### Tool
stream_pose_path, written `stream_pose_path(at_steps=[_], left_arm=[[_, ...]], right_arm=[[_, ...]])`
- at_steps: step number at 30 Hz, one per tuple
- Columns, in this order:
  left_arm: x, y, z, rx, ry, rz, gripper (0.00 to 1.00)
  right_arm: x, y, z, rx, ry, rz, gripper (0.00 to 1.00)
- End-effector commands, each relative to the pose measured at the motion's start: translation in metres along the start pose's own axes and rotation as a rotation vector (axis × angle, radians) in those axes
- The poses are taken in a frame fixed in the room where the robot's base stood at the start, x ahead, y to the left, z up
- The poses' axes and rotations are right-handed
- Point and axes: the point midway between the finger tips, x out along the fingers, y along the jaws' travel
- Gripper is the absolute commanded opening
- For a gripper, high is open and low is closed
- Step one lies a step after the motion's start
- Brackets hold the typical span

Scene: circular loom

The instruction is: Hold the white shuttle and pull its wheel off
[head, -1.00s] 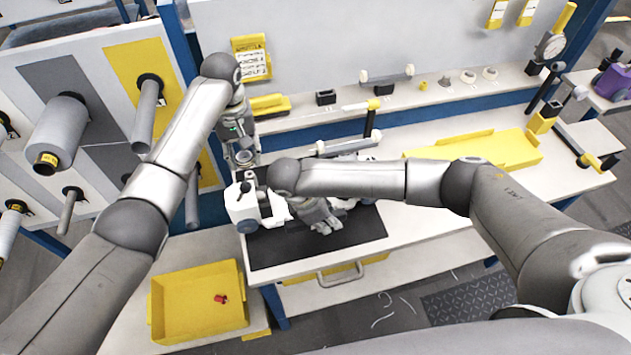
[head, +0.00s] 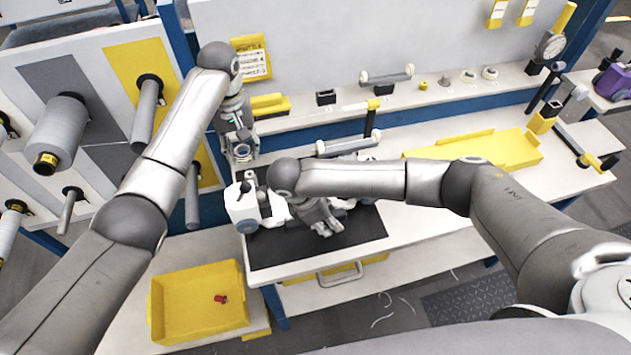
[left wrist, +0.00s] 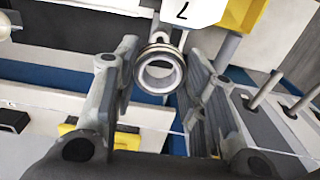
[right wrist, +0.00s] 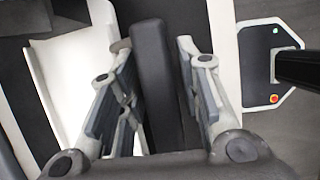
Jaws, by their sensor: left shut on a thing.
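My left gripper (head: 241,146) is shut on the wheel (head: 243,153), a grey ring with a pale inside. The wheel (left wrist: 160,70) sits between its fingertips in the left wrist view. In the head view it is held above and behind the white shuttle (head: 275,212) and looks apart from it. The shuttle lies on the dark mat, partly hidden by my right arm. My right gripper (head: 325,222) is low over the mat. Its fingers stand on both sides of a dark grey bar (right wrist: 153,75); whether they grip it is unclear. A white curved body (right wrist: 65,90) lies beside them.
A yellow tray (head: 160,310) with a small red piece is at the lower left. A yellow tray (head: 510,150) lies on the right of the bench. The spool rack (head: 85,165) is close on the left.

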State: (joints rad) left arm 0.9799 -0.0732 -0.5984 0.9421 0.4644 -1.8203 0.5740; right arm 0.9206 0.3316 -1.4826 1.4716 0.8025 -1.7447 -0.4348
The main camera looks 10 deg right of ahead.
Motion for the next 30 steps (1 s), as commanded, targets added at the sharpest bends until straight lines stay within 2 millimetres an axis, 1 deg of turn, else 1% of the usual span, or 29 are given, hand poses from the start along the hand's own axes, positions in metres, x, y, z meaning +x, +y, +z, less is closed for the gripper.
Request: stream_pose_path(at_steps=[1,2,10,14,17,24,30], left_arm=[[0.0,0.0,0.0,0.0,0.0,0.0,0.0],[0.0,0.0,0.0,0.0,0.0,0.0,0.0],[0.0,0.0,0.0,0.0,0.0,0.0,0.0],[0.0,0.0,0.0,0.0,0.0,0.0,0.0],[0.0,0.0,0.0,0.0,0.0,0.0,0.0],[0.0,0.0,0.0,0.0,0.0,0.0,0.0],[0.0,0.0,0.0,0.0,0.0,0.0,0.0]], right_arm=[[0.0,0.0,0.0,0.0,0.0,0.0,0.43],[0.0,0.0,0.0,0.0,0.0,0.0,0.45],[0.0,0.0,0.0,-0.001,0.001,0.0,0.45],[-0.007,0.0,-0.001,-0.001,0.002,0.001,0.45],[-0.022,0.001,-0.001,-0.002,0.003,0.003,0.45],[-0.074,0.001,-0.001,-0.002,0.004,0.004,0.45],[-0.107,0.001,0.0,-0.001,0.001,0.002,0.45]])
